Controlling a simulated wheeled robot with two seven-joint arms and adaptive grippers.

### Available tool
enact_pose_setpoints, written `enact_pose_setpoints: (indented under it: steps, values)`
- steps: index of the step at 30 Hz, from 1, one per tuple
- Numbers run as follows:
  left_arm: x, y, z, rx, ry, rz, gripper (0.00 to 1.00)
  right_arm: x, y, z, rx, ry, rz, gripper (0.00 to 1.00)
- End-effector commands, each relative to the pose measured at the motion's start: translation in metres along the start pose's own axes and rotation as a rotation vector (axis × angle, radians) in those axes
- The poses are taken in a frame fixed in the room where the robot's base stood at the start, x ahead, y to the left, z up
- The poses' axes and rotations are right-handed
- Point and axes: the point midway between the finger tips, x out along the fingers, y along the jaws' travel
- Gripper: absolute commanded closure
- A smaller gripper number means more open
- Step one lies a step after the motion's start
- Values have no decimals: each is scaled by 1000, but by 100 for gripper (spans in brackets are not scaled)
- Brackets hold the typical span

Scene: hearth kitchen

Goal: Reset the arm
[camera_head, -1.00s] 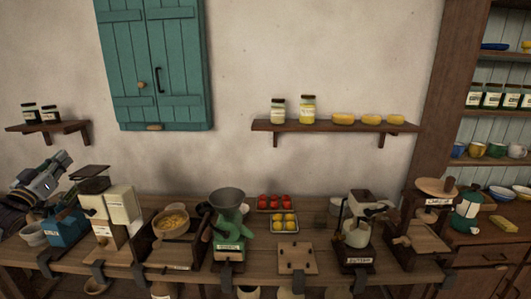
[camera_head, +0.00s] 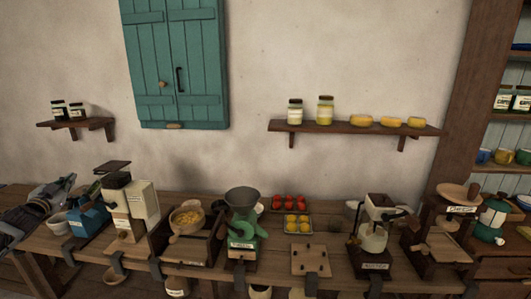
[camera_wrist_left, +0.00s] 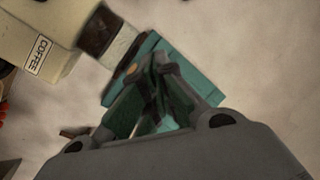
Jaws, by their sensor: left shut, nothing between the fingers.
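A cream machine labelled coffee (camera_wrist_left: 48,38) shows at that view's upper left. My right gripper is not in either view.
Wall shelves (camera_head: 350,128) hold jars and yellow items.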

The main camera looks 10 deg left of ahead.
Motion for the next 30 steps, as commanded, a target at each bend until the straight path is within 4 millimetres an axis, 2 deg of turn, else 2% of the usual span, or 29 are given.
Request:
enact_pose_setpoints:
  steps: [1, 3, 14, 23, 30]
  values:
    - [-2, -1, 18, 24, -34, -5, 100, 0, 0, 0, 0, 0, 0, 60]
    - [-5, -1, 43, 60, -79, -9, 100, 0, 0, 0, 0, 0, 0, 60]
    - [-38, 7, 166, 180, -294, -7, 100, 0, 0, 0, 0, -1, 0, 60]
    - [-80, 25, 260, 247, -458, 19, 100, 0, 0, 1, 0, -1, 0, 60]
    - [-122, 47, 330, 286, -581, 51, 100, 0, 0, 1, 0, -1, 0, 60]
